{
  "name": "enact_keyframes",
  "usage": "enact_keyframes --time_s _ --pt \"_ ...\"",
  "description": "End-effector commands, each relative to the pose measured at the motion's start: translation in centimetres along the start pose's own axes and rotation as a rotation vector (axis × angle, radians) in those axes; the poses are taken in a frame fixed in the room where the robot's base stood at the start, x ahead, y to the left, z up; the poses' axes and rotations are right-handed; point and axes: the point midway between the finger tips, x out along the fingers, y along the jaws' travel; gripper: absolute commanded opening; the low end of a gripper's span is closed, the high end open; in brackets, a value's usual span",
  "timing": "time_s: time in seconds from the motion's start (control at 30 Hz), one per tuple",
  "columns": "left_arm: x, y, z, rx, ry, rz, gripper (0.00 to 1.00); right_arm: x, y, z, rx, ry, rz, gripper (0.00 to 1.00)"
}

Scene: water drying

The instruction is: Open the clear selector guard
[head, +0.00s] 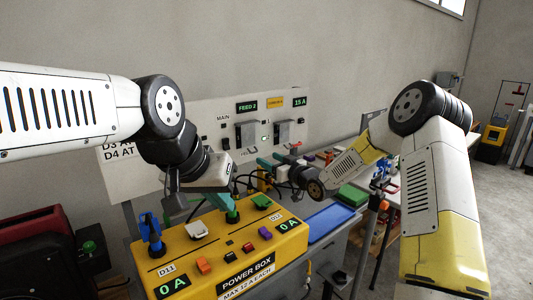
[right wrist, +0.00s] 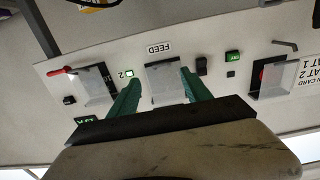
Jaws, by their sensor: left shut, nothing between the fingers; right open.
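A wall panel (head: 200,118) carries clear covers over switches. In the right wrist view, which looks upside down, a clear guard (right wrist: 165,80) by the FEED label sits between the green fingers of my right gripper (right wrist: 160,84). The fingers are open, one on each side; I cannot tell whether they touch it. In the head view my right gripper (head: 272,162) is at the lower part of the panel, partly hidden by its own wrist. My left gripper (head: 218,201) is shut and empty above the yellow power box (head: 190,262), close to a green plug (head: 232,212).
Two more clear covers, left (right wrist: 97,88) and right (right wrist: 274,78), flank the middle guard. A blue plug (head: 151,232) stands on the power box. A blue tray (head: 328,222) and green block (head: 352,195) lie on the bench. Dark cables hang below the panel.

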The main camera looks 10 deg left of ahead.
Motion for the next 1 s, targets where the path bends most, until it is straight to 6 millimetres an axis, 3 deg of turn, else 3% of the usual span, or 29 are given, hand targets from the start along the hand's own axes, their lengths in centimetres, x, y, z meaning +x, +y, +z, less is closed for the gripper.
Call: enact_keyframes --time_s 0.17,0.6,0.97,1.0 --pt "0.0 0.0 0.0 0.0 0.0 0.0 0.0 1.1 -0.3 0.2 0.008 0.027 -0.011 0.57" --pt "0.0 0.0 0.0 0.0 0.0 0.0 0.0 7.3 -0.3 0.1 0.008 0.023 -0.01 0.57" --pt "0.0 0.0 0.0 0.0 0.0 0.0 0.0 8.1 -0.3 0.1 0.008 0.022 -0.009 0.57" --pt "0.0 0.0 0.0 0.0 0.0 0.0 0.0 8.1 -0.3 0.1 0.008 0.022 -0.009 0.53"
